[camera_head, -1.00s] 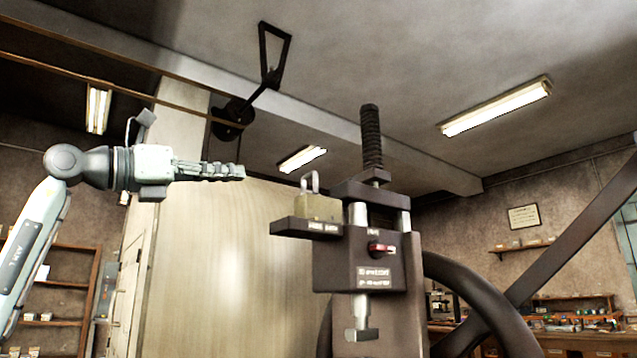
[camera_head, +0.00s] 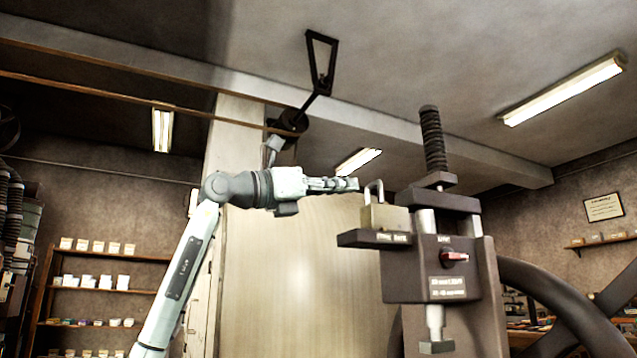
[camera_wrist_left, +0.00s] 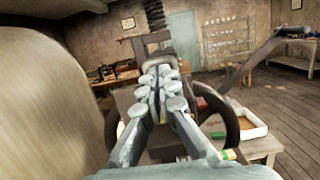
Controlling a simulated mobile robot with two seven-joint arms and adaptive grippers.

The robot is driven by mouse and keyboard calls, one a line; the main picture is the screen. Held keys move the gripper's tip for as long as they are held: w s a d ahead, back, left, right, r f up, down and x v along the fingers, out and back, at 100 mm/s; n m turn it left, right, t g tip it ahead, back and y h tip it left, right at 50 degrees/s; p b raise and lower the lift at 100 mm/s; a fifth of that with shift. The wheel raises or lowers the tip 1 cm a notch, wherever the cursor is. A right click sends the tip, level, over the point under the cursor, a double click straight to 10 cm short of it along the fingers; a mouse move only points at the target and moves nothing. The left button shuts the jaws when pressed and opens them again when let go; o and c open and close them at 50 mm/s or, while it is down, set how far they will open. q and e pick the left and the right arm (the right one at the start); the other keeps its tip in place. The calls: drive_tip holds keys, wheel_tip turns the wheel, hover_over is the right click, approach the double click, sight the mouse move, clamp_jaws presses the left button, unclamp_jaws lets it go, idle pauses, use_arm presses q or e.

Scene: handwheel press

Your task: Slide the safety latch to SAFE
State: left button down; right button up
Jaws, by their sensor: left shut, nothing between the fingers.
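The dark press head (camera_head: 405,280) stands right of centre in the head view. A small red piece (camera_head: 455,256), which looks like the latch, sits on its front under a small label too blurred to read. A brass padlock (camera_head: 386,217) with a grey shackle stands upright on a labelled ledge (camera_head: 360,239) at the head's left. My left gripper (camera_head: 355,184) is shut and empty, level with the shackle and just left of it in the picture; I cannot tell whether they touch. In the left wrist view its closed fingers (camera_wrist_left: 160,85) cover much of the press. My right gripper is out of view.
A black threaded spindle (camera_head: 434,140) rises above the press head. A large dark wheel (camera_head: 550,290) is at the right. A pale panel (camera_head: 300,280) stands behind my left arm. The left wrist view shows a white tray (camera_wrist_left: 262,131) on a table at the right.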

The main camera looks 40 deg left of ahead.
sight(373, 187)
use_arm(q)
drive_tip(key=shift+x, duration=1.7)
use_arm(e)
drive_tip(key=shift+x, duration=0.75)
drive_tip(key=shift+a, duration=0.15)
use_arm(q)
drive_tip(key=shift+w+d+r+p, duration=0.15)
drive_tip(key=shift+w+p, duration=0.1)
drive_tip(key=shift+p, duration=0.2)
drive_tip(key=x, duration=0.1)
drive_tip(key=p+x, duration=0.1)
drive_tip(key=x, duration=0.1)
drive_tip(key=shift+w+f+p, duration=0.1)
drive_tip(key=shift+f+p, duration=0.2)
drive_tip(key=shift+p, duration=0.1)
drive_tip(key=shift+w+d+f, duration=0.1)
drive_tip(key=shift+w+f, duration=0.05)
drive_tip(key=shift+w, duration=0.1)
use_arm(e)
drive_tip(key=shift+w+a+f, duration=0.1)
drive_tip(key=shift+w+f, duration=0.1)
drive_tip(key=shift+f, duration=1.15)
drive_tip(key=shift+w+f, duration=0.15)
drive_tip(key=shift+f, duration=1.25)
